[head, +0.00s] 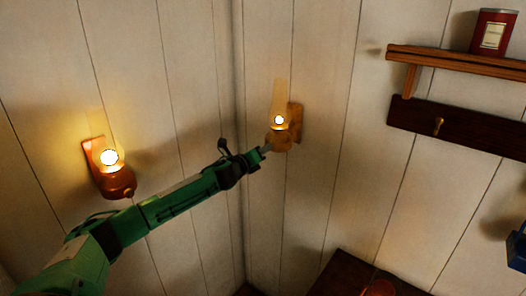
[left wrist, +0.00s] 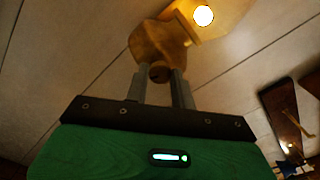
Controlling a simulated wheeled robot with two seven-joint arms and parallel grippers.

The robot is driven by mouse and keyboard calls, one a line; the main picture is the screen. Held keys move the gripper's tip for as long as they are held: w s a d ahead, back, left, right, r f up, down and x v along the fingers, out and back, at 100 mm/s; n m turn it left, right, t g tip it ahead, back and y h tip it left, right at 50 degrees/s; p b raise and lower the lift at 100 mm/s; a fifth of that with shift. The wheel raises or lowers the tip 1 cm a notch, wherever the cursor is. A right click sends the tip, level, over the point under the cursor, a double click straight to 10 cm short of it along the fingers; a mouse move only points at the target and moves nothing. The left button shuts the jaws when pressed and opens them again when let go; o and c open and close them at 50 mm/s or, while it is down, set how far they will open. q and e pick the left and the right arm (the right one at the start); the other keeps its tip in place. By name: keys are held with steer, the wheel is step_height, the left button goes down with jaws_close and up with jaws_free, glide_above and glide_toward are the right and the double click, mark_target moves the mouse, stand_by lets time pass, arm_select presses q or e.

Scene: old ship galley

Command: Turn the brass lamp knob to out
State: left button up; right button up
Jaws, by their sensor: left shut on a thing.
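The brass lamp (head: 280,136) hangs on the white plank wall, right of the room's corner, with its flame lit. It also shows at the top of the left wrist view (left wrist: 158,42). Its small round knob (left wrist: 159,72) sits between the two grey fingers of my left gripper (left wrist: 158,84), which is shut on it. In the head view the left gripper (head: 265,149) reaches the lamp's lower left side, and the knob is too small to make out there. My right gripper is not in view.
A second lit lamp, copper-red (head: 118,182), hangs on the left wall above my left arm. A wooden shelf (head: 450,60) with a red tin (head: 492,32) and a hook board (head: 470,130) are at right. A dark wooden surface (head: 350,277) is below.

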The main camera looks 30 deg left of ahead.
arm_select(q)
steer(key=shift+m+b, duration=0.8)
steer(key=shift+m, duration=15.4)
steer(key=o, duration=1)
